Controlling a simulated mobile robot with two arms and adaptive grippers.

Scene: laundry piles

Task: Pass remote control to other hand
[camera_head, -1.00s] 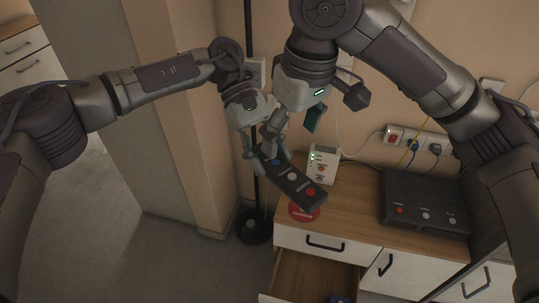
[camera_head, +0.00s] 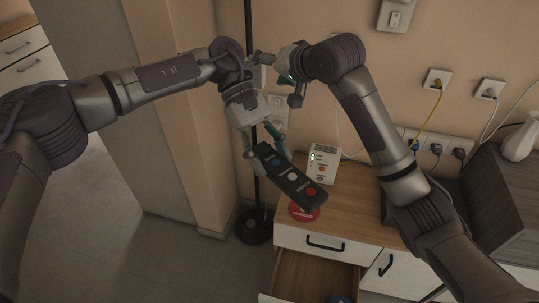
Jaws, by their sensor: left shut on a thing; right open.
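The remote control (camera_head: 293,179) is a long dark bar with blue, white and red buttons, tilted down to the right. My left gripper (camera_head: 266,150) is shut on its upper left end and holds it in front of the wooden cabinet top. My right gripper (camera_head: 264,60) is above the left one, near the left wrist, turned sideways with its fingers toward the left. It is open and apart from the remote; its fingers are small and partly lost against the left wrist.
A white device (camera_head: 323,163) and a red disc (camera_head: 304,213) are on the wooden cabinet (camera_head: 352,205), below and behind the remote. Its drawer (camera_head: 310,277) is open. A black pole (camera_head: 249,190) stands left of it. A white vase (camera_head: 521,140) is at far right.

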